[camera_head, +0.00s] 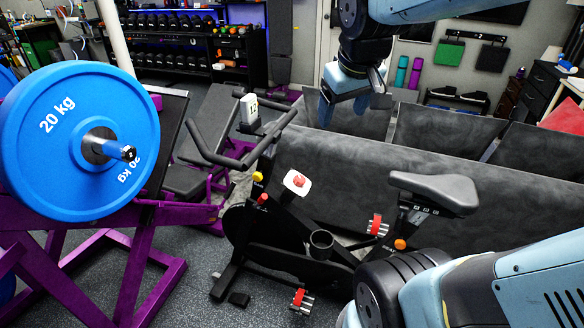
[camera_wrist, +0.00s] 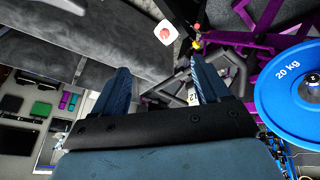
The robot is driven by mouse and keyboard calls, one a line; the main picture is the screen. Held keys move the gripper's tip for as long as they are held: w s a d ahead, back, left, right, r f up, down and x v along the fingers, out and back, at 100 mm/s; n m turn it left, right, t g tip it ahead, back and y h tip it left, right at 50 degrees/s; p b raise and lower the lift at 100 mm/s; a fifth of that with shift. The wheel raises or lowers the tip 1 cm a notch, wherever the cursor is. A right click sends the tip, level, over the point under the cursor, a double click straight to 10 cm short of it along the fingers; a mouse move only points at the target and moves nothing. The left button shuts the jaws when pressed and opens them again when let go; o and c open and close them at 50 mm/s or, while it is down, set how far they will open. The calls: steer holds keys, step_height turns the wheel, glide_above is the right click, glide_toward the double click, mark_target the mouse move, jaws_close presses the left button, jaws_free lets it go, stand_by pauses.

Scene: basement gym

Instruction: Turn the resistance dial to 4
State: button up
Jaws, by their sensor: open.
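The resistance dial (camera_head: 298,181) is a red knob on a white plate on the dark exercise bike (camera_head: 270,232). Its number marks are too small to read. It also shows in the wrist view (camera_wrist: 166,33), at the top, beyond the gap between my fingers. My gripper (camera_head: 345,108) is open and empty, with blue fingers, at the upper middle of the head view. It is up and to the right of the dial and apart from it. The two fingers show in the wrist view (camera_wrist: 160,66).
A blue 20 kg plate (camera_head: 50,150) on a purple rack stands at the left. The bike's handlebar (camera_head: 215,155) rises left of the dial and its seat (camera_head: 437,190) is to the right. A dark grey sofa-like block (camera_head: 400,165) stands behind the bike.

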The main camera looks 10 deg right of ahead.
steer(key=w+f+n+g, duration=0.1)
steer(key=w+f+n, duration=0.25)
steer(key=w, duration=0.55)
steer(key=n+g, duration=0.3)
steer(key=n, duration=0.5)
glide_above(300, 179)
steer(key=s, duration=0.2)
step_height(300, 179, down, 22)
steer(key=f, duration=0.5)
steer(key=w+f, duration=0.1)
steer(key=f, duration=0.4)
steer(key=w+f, duration=0.1)
steer(key=f, duration=0.3)
steer(key=shift+f, duration=0.3)
steer(key=shift+c, duration=0.2)
steer(key=c, duration=0.9)
steer(key=shift+d, duration=0.2)
steer(key=shift+c, duration=0.5)
steer(key=shift+a, duration=0.15)
